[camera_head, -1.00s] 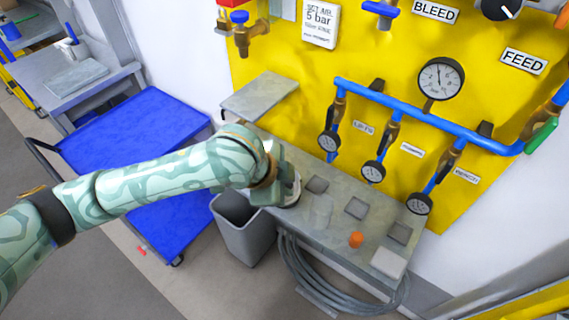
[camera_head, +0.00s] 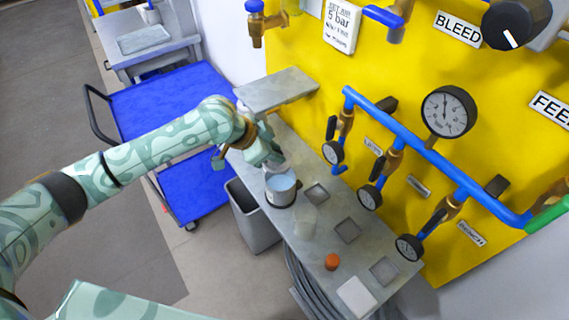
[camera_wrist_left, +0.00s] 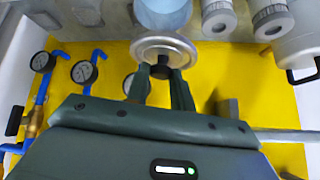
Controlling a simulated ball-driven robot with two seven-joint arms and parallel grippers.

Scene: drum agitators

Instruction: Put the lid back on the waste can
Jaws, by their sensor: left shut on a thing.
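My left gripper (camera_head: 268,158) is over the grey bench. In the left wrist view its two fingers (camera_wrist_left: 161,82) are shut on the black knob of a round silver lid (camera_wrist_left: 165,46). A small round can (camera_head: 281,195) with a dark body and pale blue top stands on the bench just in front of the gripper. A pale blue round thing (camera_wrist_left: 165,12), probably this can, shows behind the lid in the left wrist view. The lid is mostly hidden by the gripper in the head view, and I cannot tell if it touches the can. My right gripper is out of view.
The bench (camera_head: 316,255) also holds a clear beaker (camera_head: 305,220), an orange cap (camera_head: 332,262) and several square plates. Blue pipes and gauges (camera_head: 447,110) on a yellow panel (camera_head: 310,60) rise behind it. A grey bin (camera_head: 252,220) and a blue cart (camera_head: 165,105) stand left.

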